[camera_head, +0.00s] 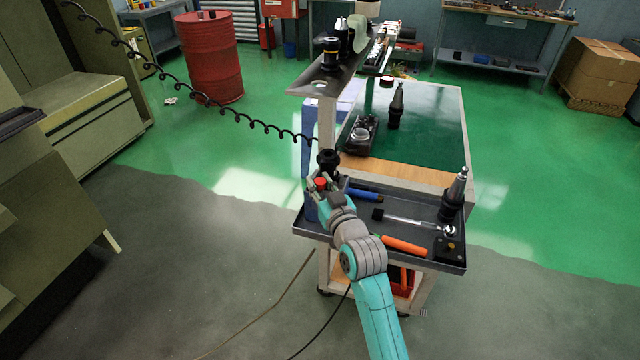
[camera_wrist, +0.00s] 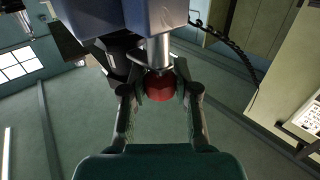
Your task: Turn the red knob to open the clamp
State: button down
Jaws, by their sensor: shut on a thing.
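The red knob (camera_wrist: 160,86) sits at the end of a metal shaft below a blue-grey clamp block (camera_wrist: 160,14) in the wrist view. My gripper (camera_wrist: 160,82) has its two fingers on either side of the knob and is shut on it. In the head view the red knob (camera_head: 320,183) shows between the fingers of my gripper (camera_head: 318,186), at the left edge of the cart's tray. The clamp body is mostly hidden there behind my gripper, with a black tool holder (camera_head: 327,161) standing above it.
The cart's dark tray (camera_head: 345,223) holds a blue-handled tool (camera_head: 365,195), a ratchet (camera_head: 420,224), an orange-handled screwdriver (camera_head: 404,245) and an upright tool holder (camera_head: 454,196). A black coiled cable (camera_head: 213,107) hangs down to the cart's left side. Floor left of the cart is open.

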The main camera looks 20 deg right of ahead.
jog(key=shift+h, duration=0.3)
jog(key=shift+a+m+g+h, duration=0.1)
jog(key=shift+m+g+h, duration=0.1)
jog(key=shift+m+h, duration=1.1)
jog(key=shift+m+g+h, duration=0.2)
jog(key=shift+m+h, duration=0.6)
jog(key=shift+h, duration=0.9)
jog(key=m+g+h, duration=0.1)
jog(key=m+h, duration=0.1)
jog(key=m+g+h, duration=0.2)
jog(key=h, duration=0.1)
jog(key=shift+w, duration=0.1)
jog(key=m+g+h, duration=0.4)
jog(key=g+h, duration=0.1)
jog(key=shift+m+g+h, duration=0.5)
jog(key=shift+m+g, duration=0.55)
jog(key=shift+g, duration=0.4)
jog(key=shift+m+g+h, duration=0.5)
jog(key=shift+m+g, duration=0.55)
jog(key=shift+g, duration=0.4)
jog(key=shift+f+g, duration=0.1)
jog(key=shift+g, duration=0.2)
jog(key=c, duration=0.9)
grip_release()
jog(key=shift+o, duration=0.2)
